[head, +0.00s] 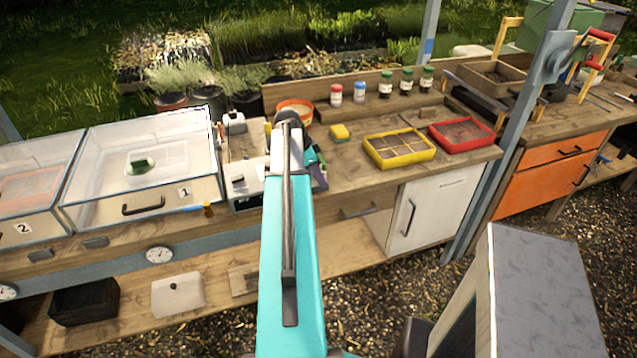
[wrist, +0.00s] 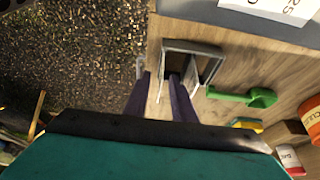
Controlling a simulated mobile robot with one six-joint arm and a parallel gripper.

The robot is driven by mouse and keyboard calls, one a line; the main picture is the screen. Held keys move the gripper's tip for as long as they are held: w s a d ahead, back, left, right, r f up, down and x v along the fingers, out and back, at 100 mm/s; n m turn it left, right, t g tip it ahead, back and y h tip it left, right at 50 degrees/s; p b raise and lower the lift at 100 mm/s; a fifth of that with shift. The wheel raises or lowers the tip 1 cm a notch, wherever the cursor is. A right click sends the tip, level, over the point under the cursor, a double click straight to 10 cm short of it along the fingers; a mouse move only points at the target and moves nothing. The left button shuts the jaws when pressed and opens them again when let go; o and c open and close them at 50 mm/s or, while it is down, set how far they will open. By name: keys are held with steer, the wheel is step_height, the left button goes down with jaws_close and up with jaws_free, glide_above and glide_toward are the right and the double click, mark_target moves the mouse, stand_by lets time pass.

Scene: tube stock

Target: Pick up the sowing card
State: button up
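I cannot identify the sowing card with certainty. A white printed sheet (wrist: 268,8) lies on a grey surface at the top right of the wrist view, partly cut off; I cannot tell if it is the card.
A green scoop (wrist: 250,97) lies on the bench right of the fingers. Yellow (head: 398,148) and red (head: 462,133) seed trays stand at the bench's right. A yellow sponge (head: 340,132), an orange pot (head: 296,106) and several jars stand behind. Clear propagator boxes (head: 140,160) stand at left.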

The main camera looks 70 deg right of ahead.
stand_by(0.3)
jaws_close()
steer(key=shift+r, duration=0.2)
steer(key=shift+r+b, duration=0.95)
steer(key=shift+r, duration=0.65)
steer(key=s+a+r+b, duration=0.1)
steer(key=s+a+b, duration=0.3)
steer(key=s+a, duration=0.6)
steer(key=shift+s+a+r, duration=0.25)
steer(key=shift+s+a, duration=0.05)
steer(key=shift+s, duration=0.7)
